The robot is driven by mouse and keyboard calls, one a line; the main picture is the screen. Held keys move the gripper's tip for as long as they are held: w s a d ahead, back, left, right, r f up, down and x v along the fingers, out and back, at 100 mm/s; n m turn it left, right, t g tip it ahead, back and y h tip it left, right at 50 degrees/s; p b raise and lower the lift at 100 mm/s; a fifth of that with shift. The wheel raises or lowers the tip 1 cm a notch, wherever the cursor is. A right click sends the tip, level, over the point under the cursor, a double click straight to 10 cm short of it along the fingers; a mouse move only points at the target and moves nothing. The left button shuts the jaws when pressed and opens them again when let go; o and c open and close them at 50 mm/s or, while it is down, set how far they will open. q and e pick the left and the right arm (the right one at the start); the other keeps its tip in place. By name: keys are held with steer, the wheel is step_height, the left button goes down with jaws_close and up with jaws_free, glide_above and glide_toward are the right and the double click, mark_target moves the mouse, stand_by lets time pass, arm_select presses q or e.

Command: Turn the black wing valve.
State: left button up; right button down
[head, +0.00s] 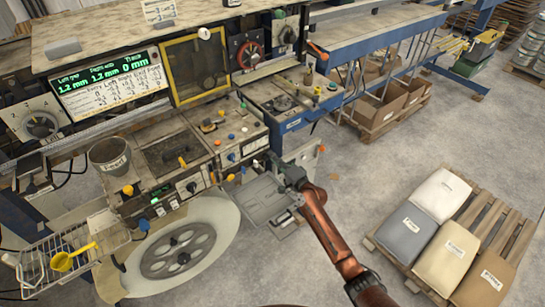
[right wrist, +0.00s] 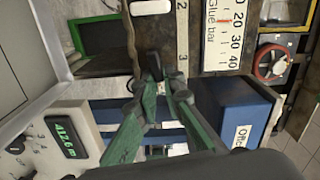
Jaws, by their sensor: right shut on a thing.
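In the right wrist view, the black wing valve (right wrist: 154,66) stands upright between the green fingertips of my right gripper (right wrist: 158,78). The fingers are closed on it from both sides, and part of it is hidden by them. In the head view, my right gripper (head: 273,161) reaches in from the lower right to the side of the machine, by the end of the control panels. The valve itself cannot be made out there, as the gripper covers that spot. My left gripper is not in view.
The wrist view shows a "Glue bar" scale (right wrist: 223,35), a red handwheel (right wrist: 270,63), a blue box (right wrist: 232,112) and a lit display (right wrist: 67,140). In the head view, a grey tray (head: 262,197) is below my gripper. A pallet with sacks (head: 440,208) stands right on open floor.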

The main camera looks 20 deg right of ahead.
steer(key=shift+f+m, duration=0.15)
steer(key=shift+m, duration=0.95)
steer(key=c, duration=2)
jaws_free()
steer(key=shift+c, duration=0.2)
steer(key=v, duration=1.2)
